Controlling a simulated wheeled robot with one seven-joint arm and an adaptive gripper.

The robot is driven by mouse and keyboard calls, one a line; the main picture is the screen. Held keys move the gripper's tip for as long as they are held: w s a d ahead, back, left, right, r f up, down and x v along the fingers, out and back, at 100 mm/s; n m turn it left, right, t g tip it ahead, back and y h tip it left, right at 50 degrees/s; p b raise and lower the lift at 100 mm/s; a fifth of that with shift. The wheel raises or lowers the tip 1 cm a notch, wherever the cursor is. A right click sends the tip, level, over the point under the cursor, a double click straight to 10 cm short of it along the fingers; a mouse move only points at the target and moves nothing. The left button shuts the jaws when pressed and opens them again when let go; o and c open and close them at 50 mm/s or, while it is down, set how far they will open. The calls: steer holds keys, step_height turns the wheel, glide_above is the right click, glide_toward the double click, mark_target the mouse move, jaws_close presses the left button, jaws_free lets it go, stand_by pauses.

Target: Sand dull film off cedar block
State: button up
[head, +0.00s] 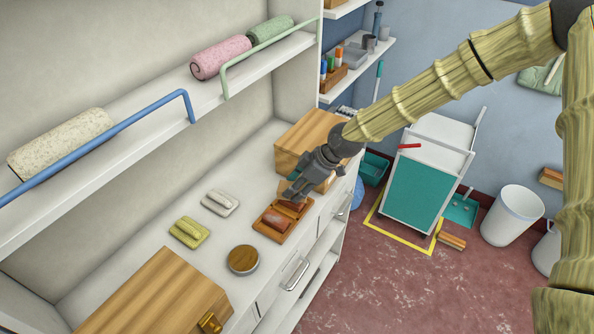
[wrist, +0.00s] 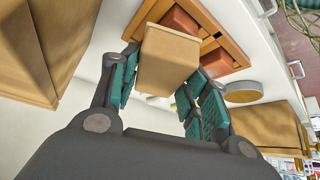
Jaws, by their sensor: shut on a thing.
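My gripper (head: 293,192) is over the wooden tray (head: 263,231) on the white counter in the head view. In the wrist view my gripper (wrist: 165,78) has its teal finger pads on either side of a tan block (wrist: 168,58), held between them. A reddish-brown cedar block (head: 277,222) lies in the tray's near part. In the wrist view, reddish pieces (wrist: 216,63) show in the tray on both sides of the tan block. The tan block covers part of the tray, so contact with the cedar cannot be told.
A round wooden-topped piece (head: 243,259), a yellow pad (head: 189,232) and a white pad (head: 220,203) are on the counter. Wooden boxes stand at the near end (head: 160,295) and far end (head: 305,138). A shelf with rolled towels (head: 220,57) and rails hangs above.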

steer(key=shift+s+r+p, duration=0.1)
steer(key=shift+r+p, duration=1.35)
steer(key=shift+r, duration=1.5)
